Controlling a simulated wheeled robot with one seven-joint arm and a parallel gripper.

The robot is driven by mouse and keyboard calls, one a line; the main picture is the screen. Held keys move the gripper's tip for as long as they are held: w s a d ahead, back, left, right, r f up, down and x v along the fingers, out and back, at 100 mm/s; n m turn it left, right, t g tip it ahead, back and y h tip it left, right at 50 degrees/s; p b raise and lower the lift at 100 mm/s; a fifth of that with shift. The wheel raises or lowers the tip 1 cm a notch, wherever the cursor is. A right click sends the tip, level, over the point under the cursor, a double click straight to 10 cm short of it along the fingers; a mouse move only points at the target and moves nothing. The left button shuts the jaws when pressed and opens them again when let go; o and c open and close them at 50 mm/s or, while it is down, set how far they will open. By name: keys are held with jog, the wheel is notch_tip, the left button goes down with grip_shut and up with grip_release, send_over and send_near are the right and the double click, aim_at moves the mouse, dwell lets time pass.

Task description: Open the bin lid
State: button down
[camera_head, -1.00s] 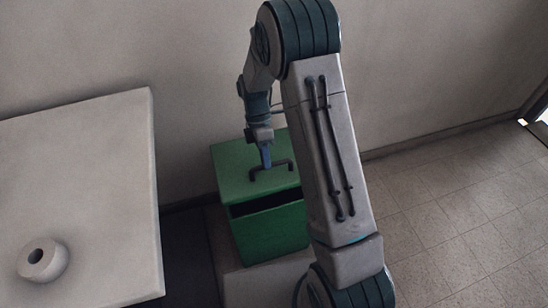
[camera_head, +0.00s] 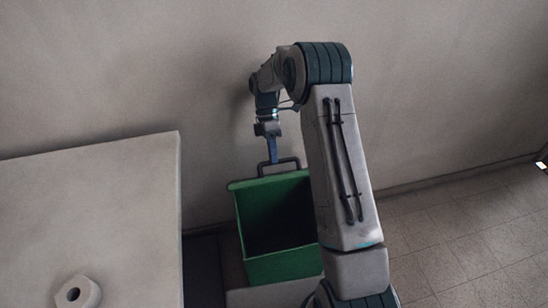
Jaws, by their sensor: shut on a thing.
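The green bin (camera_head: 285,268) stands below my arm with its dark inside showing. Its lid (camera_head: 245,183) is swung up at the back of the bin and shows as a thin green edge. The dark handle (camera_head: 297,162) of the lid stands above that edge. My gripper (camera_head: 273,160) points down and is shut on the handle. My arm hides the right side of the bin.
The wall (camera_head: 200,80) is close behind the bin. Tiled floor (camera_head: 450,230) is clear at the right.

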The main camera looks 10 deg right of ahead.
jog(key=shift+w+f, duration=0.4)
jog(key=shift+w, duration=0.2)
jog(key=c, duration=1.5)
grip_release()
jog(key=shift+w+f, duration=0.15)
jog(key=shift+o, duration=0.5)
jog(key=shift+w+f, duration=0.3)
jog(key=shift+w, duration=0.1)
jog(key=shift+s+r, duration=0.25)
jog(key=shift+r, duration=0.05)
jog(key=shift+a+r, duration=0.1)
